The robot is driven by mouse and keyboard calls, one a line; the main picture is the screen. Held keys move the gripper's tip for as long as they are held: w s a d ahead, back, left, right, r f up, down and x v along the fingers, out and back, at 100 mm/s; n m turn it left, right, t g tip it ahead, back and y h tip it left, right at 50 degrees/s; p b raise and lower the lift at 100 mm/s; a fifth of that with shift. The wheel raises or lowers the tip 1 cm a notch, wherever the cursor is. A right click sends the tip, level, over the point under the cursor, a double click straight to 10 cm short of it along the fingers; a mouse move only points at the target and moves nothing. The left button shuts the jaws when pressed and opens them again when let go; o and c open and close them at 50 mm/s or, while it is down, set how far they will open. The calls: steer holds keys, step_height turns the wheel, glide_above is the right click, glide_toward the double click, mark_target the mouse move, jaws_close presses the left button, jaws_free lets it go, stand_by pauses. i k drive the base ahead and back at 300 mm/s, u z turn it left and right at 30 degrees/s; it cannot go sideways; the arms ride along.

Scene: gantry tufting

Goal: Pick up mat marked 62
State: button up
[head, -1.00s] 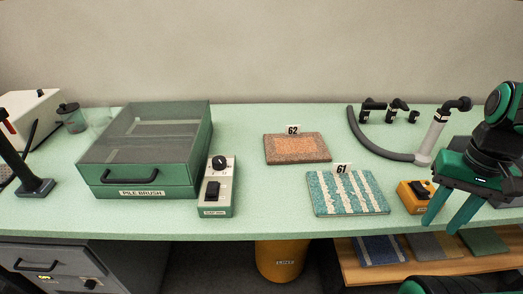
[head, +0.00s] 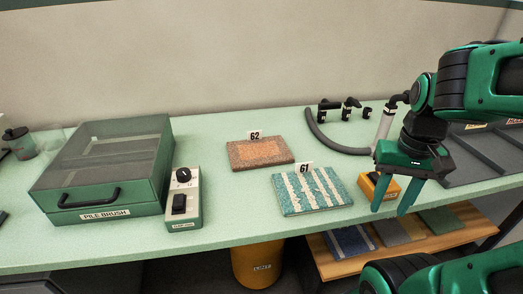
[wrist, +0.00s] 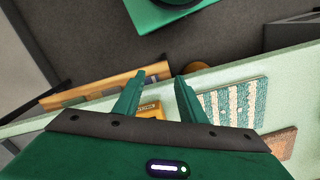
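The mat marked 62 (head: 260,154) is brown-orange with a paler middle and lies flat on the green bench. Its small white tag 62 (head: 255,134) stands at its back edge. The same mat shows partly in the wrist view (wrist: 281,143), at the right. The teal and white striped mat marked 61 (head: 311,191) lies in front of it and to the right. My gripper (head: 390,208) is open and empty. It is to the right of both mats, near the yellow switch box at the bench's front edge. Its spread fingers also show in the wrist view (wrist: 158,80).
The pile brush box (head: 105,165) and a grey control box (head: 184,198) stand left of the mats. The yellow switch box (head: 379,187) is beside mat 61. A hose with a nozzle (head: 383,125) lies behind. A wooden shelf (head: 340,265) holds more mats below.

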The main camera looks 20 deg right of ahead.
mark_target(256, 152)
steer(key=k, duration=0.65)
steer(key=z, duration=0.35)
steer(key=i, duration=1.15)
steer(key=z, duration=0.35)
